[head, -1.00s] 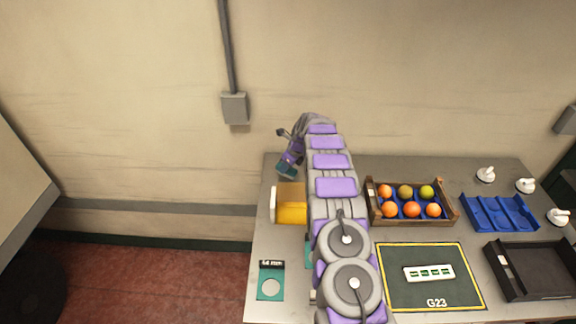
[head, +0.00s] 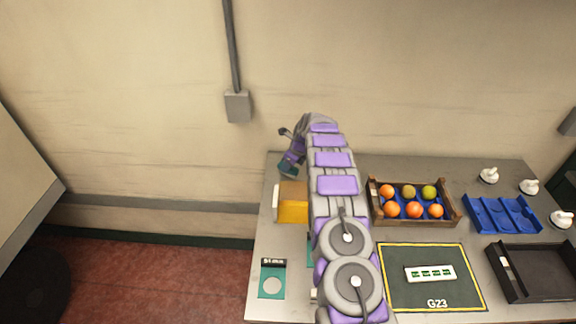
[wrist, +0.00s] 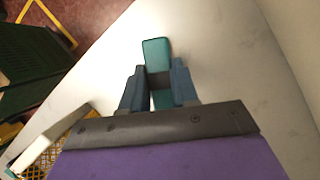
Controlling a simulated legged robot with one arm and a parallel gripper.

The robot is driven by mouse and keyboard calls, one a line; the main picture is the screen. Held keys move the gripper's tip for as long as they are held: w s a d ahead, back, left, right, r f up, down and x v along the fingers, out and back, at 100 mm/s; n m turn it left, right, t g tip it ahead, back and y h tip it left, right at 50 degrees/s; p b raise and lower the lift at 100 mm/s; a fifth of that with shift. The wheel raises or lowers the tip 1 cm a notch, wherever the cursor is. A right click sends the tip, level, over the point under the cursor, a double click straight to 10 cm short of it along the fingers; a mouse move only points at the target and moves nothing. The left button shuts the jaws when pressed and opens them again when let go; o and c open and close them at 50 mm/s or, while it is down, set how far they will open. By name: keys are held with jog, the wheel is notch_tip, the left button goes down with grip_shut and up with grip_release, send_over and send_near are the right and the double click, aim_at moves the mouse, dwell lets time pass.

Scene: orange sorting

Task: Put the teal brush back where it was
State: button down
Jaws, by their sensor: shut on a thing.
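The teal brush (wrist: 157,52) is between the two blue-grey fingers of my gripper (wrist: 158,85) in the wrist view. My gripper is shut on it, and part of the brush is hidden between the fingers. The pale grey table top lies beneath; I cannot tell whether the brush touches it. In the head view my gripper (head: 289,166) is at the table's back left corner, behind a yellow box (head: 293,211) with a white side. The brush shows there only as a small teal patch (head: 288,171).
A teal plate (head: 271,287) with a pale disc lies at the front left. Right of my arm are a wooden crate (head: 413,222) of fruit, a dark G23 mat (head: 400,294), a blue tray (head: 503,214) and a black tray (head: 537,272). The wall stands close behind.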

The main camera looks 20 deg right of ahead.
jog(key=shift+d+f, duration=0.1)
jog(key=shift+f, duration=0.35)
dwell(0.4)
jog(key=shift+c, duration=1.9)
grip_release()
jog(key=shift+r, duration=0.1)
jog(key=shift+r+p, duration=2.4)
jog(key=shift+r, duration=1.55)
